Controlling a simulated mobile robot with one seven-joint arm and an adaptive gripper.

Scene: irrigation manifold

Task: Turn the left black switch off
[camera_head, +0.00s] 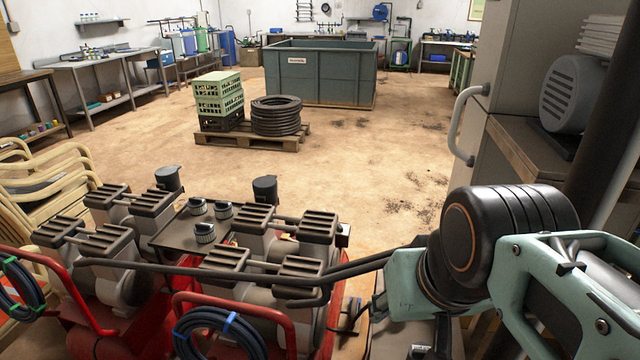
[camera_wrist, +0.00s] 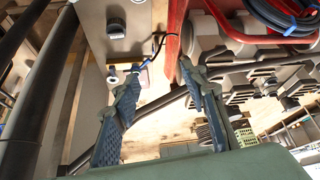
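My gripper (camera_wrist: 161,72) is open in the wrist view, its two blue-grey fingers well apart with nothing between them. A black round knob (camera_wrist: 115,27) sits on a grey panel at the top of the wrist view, beyond the left fingertip and apart from it. A small pale fitting with a blue end (camera_wrist: 113,76) lies near that fingertip. In the head view, small dark-topped knobs stand on the pump unit's plate: one at left (camera_head: 197,206), one at right (camera_head: 224,210) and one in front (camera_head: 205,232). I cannot tell which thing is the left black switch.
The pump unit (camera_head: 235,262) with red rails and coiled hoses (camera_head: 220,335) fills the lower left. A grey cabinet (camera_head: 510,60) and wooden counter (camera_head: 540,150) stand at right. A pallet (camera_head: 252,137) with crates and a large bin (camera_head: 320,75) stand farther back. Open floor lies between.

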